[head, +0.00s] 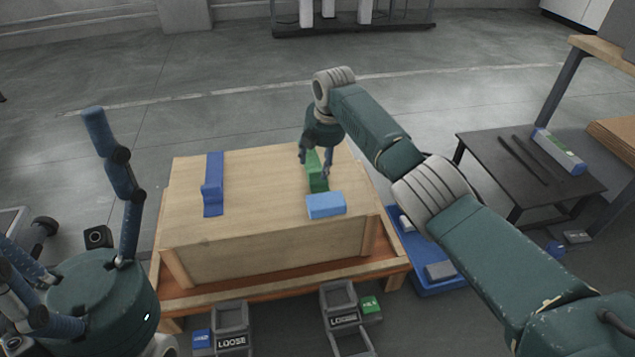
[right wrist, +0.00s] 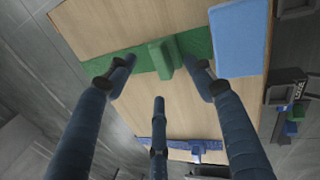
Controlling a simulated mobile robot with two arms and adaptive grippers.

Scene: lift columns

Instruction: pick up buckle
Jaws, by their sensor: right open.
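A green strip with a raised green block on it (head: 317,178), which I take for the buckle, lies on the wooden box top, right of its middle. In the right wrist view the raised block (right wrist: 160,57) stands between two fingertips. My right gripper (head: 315,166) is open around the green piece from above, with a third finger towards the near side of the wrist view. Whether any finger touches it I cannot tell.
A light blue block (head: 326,205) lies close to the green piece. A blue strip with a raised end (head: 213,185) lies on the left of the wooden box (head: 265,190). Grey bins labelled LOOSE (head: 232,318) stand in front. A dark table (head: 520,165) stands right.

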